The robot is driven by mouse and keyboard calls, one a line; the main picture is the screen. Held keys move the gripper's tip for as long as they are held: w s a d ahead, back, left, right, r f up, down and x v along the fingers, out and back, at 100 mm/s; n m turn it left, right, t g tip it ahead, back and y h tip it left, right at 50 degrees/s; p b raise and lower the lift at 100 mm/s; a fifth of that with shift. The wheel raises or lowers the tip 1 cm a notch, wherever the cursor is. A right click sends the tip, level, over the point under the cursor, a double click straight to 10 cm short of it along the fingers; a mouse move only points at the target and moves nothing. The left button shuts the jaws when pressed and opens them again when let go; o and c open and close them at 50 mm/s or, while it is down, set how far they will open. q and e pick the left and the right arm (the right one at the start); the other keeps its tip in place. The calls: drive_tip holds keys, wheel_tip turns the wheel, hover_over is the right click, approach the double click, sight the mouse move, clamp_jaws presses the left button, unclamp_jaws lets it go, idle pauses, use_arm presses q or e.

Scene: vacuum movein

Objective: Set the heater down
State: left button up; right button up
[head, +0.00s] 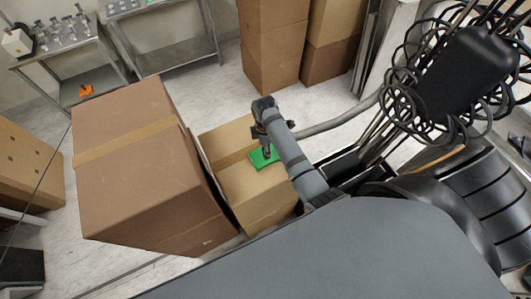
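I cannot make out a thing that is clearly the heater. An arm of mine, which looks like the right one, reaches in from the right of the gripper over a smaller cardboard box (258,195). Its gripper (266,152) points down at a flat green piece (263,160) on or just above the top of that box. The fingers are small and partly hidden, so I cannot tell if they are open or shut on the green piece. My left gripper does not show.
A large cardboard box (135,150) stands close left of the smaller one. Tall stacked boxes (273,40) are behind. Metal tables (165,50) with glassware and a small orange item (86,91) stand at the back left. A dark rack with coiled hoses (455,80) fills the right.

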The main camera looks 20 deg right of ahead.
drive_tip(key=shift+f, duration=0.6)
clamp_jaws()
